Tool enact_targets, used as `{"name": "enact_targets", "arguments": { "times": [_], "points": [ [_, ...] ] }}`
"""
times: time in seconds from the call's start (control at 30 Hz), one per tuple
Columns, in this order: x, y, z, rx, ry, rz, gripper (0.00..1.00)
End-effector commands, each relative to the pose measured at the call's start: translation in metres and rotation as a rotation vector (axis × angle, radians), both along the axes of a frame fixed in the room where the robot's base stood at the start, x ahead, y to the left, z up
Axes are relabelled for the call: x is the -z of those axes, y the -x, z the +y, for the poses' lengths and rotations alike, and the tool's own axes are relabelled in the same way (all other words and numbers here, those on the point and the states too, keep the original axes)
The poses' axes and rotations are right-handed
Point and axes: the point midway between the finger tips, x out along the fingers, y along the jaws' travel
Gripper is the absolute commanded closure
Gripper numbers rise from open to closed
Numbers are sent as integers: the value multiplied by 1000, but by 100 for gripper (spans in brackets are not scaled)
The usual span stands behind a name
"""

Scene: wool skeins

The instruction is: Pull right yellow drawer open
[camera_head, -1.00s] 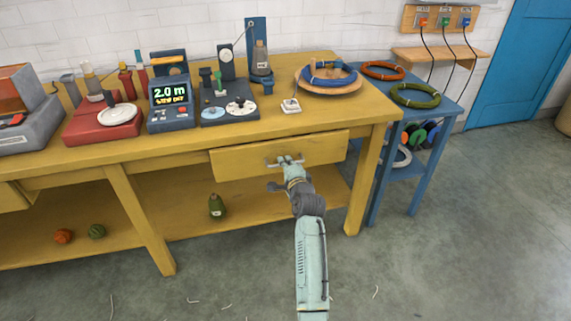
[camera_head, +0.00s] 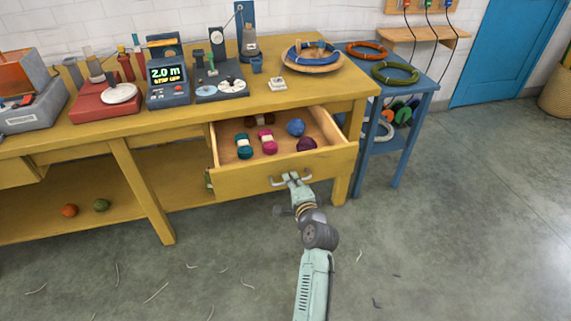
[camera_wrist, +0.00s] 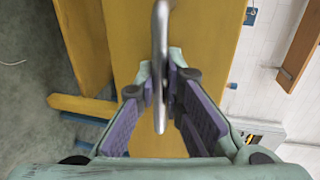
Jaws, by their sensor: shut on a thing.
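The right yellow drawer (camera_head: 230,184) is pulled well out from the yellow workbench in the head view. Inside it lie several wool skeins and balls: teal (camera_head: 244,148), magenta (camera_head: 269,142), blue (camera_head: 296,127), purple (camera_head: 306,144) and a dark one partly hidden at the back. My gripper (camera_head: 291,179) is at the drawer's metal handle (camera_head: 276,182). In the wrist view my gripper (camera_wrist: 164,92) has its purple-padded fingers on both sides of the handle bar (camera_wrist: 159,50), shut on it. The drawer front (camera_wrist: 205,35) lies just behind the bar.
The workbench top (camera_head: 200,113) holds a display box (camera_head: 166,85), a red device (camera_head: 106,101) and a wooden plate with a blue coil. A blue side table (camera_head: 401,92) with coils stands at the right. The floor in front is open, with scattered thread scraps.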

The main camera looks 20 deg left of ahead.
Motion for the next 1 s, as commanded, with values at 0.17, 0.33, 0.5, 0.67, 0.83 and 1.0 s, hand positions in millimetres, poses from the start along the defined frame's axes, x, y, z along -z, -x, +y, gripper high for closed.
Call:
{"name": "enact_targets", "arguments": {
  "times": [0.17, 0.33, 0.5, 0.67, 0.83, 1.0],
  "points": [
    [1, 36, -24, 1, 0, 3, 100],
    [1, 58, -39, 1, -1, 2, 100],
    [0, 72, -48, 0, 0, 0, 100],
    [1, 77, -52, -1, 0, 0, 100],
    [0, 77, -52, -1, 0, 0, 100],
    [0, 77, -52, -1, 0, 0, 100]
  ]
}}
